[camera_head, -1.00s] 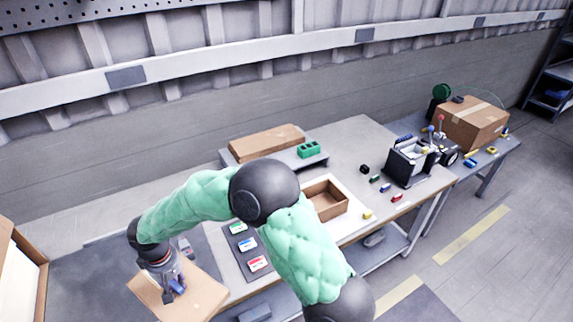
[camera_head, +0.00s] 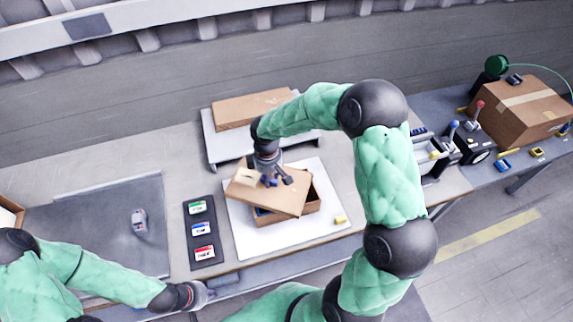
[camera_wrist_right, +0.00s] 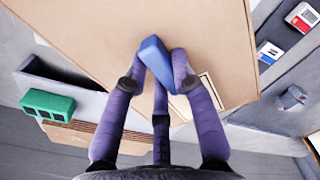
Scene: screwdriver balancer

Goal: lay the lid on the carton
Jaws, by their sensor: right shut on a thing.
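The lid (camera_head: 262,192) is a flat brown board with a blue grip block (camera_wrist_right: 153,57) on top. My right gripper (camera_head: 274,180) is shut on this block, and the fingers also show around it in the right wrist view (camera_wrist_right: 155,76). The lid is over the open brown carton (camera_head: 301,212), turned against it and shifted left, so part of the carton shows at the right and front. I cannot tell whether lid and carton touch. My left gripper (camera_head: 200,295) is low at the table's front edge, away from the carton; its fingers are unclear.
The carton stands on a white mat (camera_head: 330,182). A dark strip with colored cards (camera_head: 201,229) lies left of it. A raised grey shelf with a brown board (camera_head: 248,108) is behind. A small yellow block (camera_head: 340,219) lies at the right front. A green block (camera_wrist_right: 48,104) shows in the wrist view.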

